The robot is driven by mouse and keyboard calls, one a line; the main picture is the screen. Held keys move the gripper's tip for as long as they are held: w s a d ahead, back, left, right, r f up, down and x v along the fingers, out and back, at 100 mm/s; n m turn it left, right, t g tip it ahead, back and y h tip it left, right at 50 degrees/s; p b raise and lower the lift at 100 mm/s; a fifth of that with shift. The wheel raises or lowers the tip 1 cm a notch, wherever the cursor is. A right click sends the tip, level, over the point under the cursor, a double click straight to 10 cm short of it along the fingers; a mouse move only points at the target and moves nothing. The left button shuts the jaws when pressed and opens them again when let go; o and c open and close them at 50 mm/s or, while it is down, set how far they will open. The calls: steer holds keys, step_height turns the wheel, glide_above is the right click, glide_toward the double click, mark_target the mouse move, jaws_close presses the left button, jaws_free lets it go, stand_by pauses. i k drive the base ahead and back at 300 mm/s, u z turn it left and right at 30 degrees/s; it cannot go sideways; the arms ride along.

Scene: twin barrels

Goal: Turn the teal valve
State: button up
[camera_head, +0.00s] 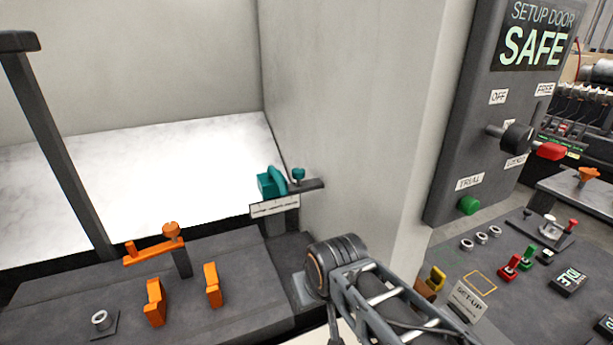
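The teal valve (272,182) is on a small dark mount at the corner where the white wall meets the dark console. It has a blocky teal part and a rounded lever-like part. A smaller teal knob (298,174) stands just right of it on a dark bracket. A white label plate (275,206) sits below the valve, its text too small to read. My arm shows at bottom centre, in front of and below the valve and apart from it in the picture. My gripper's fingers do not show.
Orange handles (155,302) and an orange lever (153,249) stand on the left console. A dark post (57,150) rises at left. The white wall (345,110) stands right of the valve. A grey panel (500,110) reading "SETUP DOOR SAFE" carries a red-tipped switch.

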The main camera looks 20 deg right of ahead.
mark_target(298, 174)
steer(key=k, duration=0.85)
steer(key=u, duration=0.9)
steer(key=i, duration=1.1)
steer(key=z, duration=1.25)
